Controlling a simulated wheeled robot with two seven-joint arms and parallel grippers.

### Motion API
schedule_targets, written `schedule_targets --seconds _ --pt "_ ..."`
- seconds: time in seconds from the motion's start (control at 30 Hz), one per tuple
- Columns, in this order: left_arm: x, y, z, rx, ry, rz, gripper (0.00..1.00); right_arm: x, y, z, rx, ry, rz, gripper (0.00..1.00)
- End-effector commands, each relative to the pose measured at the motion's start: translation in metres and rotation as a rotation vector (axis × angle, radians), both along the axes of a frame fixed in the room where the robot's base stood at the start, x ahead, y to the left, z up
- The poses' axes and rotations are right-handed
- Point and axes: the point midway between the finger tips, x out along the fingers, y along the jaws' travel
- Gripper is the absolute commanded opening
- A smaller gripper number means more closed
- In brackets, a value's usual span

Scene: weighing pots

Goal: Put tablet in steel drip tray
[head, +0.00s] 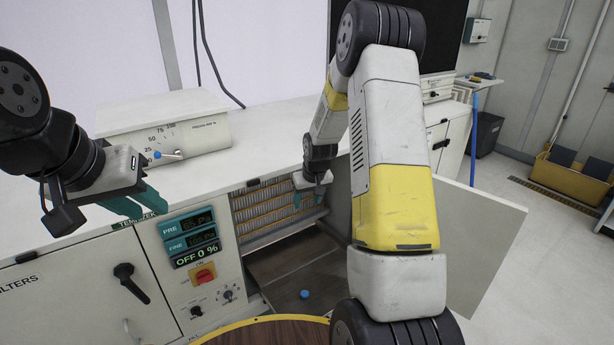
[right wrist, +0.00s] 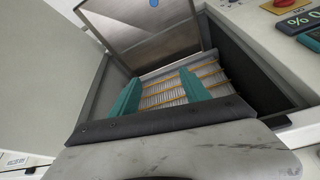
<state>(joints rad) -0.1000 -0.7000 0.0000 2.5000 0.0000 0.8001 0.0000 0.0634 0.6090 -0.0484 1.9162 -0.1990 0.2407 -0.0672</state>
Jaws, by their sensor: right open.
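The steel drip tray (head: 275,268) is a flat brownish metal surface low in the open cabinet bay. It also shows at the top of the right wrist view (right wrist: 150,40). A small round blue tablet (head: 305,294) lies on the tray near its front end, and it shows at the top edge of the right wrist view (right wrist: 154,3). My right gripper (head: 309,199) is open and empty at the bay, above and behind the tablet and apart from it. Its teal fingers (right wrist: 160,92) point at the filter panel. My left gripper (head: 148,208) looks open and empty over the counter's front edge.
A pleated filter panel (head: 275,212) with orange strips backs the bay. The open cabinet door (head: 480,225) stands to the right. A control panel (head: 195,250) is left of the bay. A round wooden top with a yellow rim (head: 265,333) is in front. A dial scale (head: 170,130) stands on the counter.

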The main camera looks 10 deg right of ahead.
Motion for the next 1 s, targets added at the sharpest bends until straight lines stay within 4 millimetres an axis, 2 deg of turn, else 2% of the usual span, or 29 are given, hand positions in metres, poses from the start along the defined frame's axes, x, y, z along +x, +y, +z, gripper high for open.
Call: schedule_targets --seconds 0.03,0.2,0.27,0.4,0.5,0.63,0.8,0.9,1.0 --pt "0.000 0.000 0.000 0.000 0.000 0.000 0.29 -0.010 0.003 0.037 0.006 -0.020 -0.007 0.55" --pt "0.000 0.000 0.000 0.000 0.000 0.000 0.29 -0.057 0.014 0.128 0.035 -0.055 -0.028 0.55" --pt "0.000 0.000 0.000 0.000 0.000 0.000 0.29 -0.078 0.018 0.155 0.047 -0.066 -0.034 0.55" --pt "0.000 0.000 0.000 0.000 0.000 0.000 0.29 -0.133 0.029 0.208 0.078 -0.094 -0.043 0.55" --pt "0.000 0.000 0.000 0.000 0.000 0.000 0.29 -0.176 0.036 0.237 0.101 -0.112 -0.047 0.55" --pt "0.000 0.000 0.000 0.000 0.000 0.000 0.29 -0.233 0.045 0.262 0.131 -0.135 -0.045 0.55" --pt "0.000 0.000 0.000 0.000 0.000 0.000 0.29 -0.292 0.053 0.274 0.165 -0.156 -0.039 0.55" --pt "0.000 0.000 0.000 0.000 0.000 0.000 0.29 -0.313 0.056 0.275 0.178 -0.163 -0.036 0.55" --pt "0.000 0.000 0.000 0.000 0.000 0.000 0.29 -0.324 0.058 0.274 0.184 -0.164 -0.035 0.55"
